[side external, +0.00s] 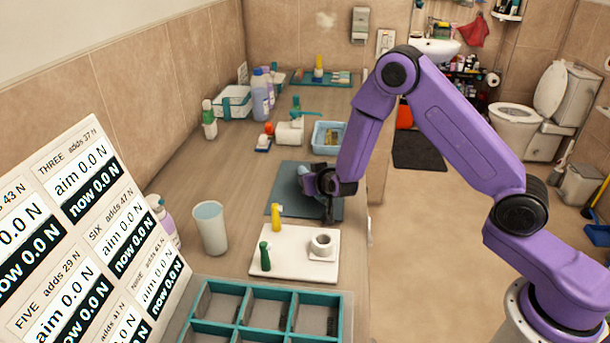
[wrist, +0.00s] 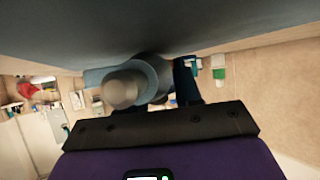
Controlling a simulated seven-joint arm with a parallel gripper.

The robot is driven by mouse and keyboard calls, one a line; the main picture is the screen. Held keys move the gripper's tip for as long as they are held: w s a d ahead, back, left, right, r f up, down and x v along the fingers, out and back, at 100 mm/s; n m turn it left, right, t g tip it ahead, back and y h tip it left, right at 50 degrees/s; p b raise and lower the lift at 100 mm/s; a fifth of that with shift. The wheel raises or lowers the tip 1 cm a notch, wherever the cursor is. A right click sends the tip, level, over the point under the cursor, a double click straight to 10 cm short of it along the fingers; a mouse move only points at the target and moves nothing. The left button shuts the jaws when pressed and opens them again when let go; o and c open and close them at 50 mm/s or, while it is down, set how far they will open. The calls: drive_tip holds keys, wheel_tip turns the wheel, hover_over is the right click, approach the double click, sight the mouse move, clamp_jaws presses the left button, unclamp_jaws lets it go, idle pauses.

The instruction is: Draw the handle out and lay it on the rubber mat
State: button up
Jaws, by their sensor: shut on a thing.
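My gripper (side external: 318,186) is low over the dark blue-grey rubber mat (side external: 286,204) in the side external view. It is shut on a blue-grey handle (side external: 304,178), which shows just left of the jaws. In the wrist view the handle (wrist: 150,74) lies between the fingers, its rounded, paler end (wrist: 122,90) towards the camera. The mat's dark surface (wrist: 130,25) fills the top of that view, very close to the handle. I cannot tell whether they touch. A white board (side external: 290,268) in front of the mat bears a white ring-shaped holder (side external: 322,243) with an open hole.
A yellow piece (side external: 276,218) and a green piece (side external: 265,256) stand at the board. A pale cup (side external: 210,228) is to the left. A teal-edged compartment tray (side external: 268,292) and a panel of readouts (side external: 90,230) are nearest. Bottles and a blue bin (side external: 329,138) stand behind.

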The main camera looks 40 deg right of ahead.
drive_tip(key=o, duration=1.1)
drive_tip(key=shift+o, duration=0.2)
drive_tip(key=v, duration=1.7)
drive_tip(key=shift+s, duration=0.2)
drive_tip(key=shift+r, duration=0.1)
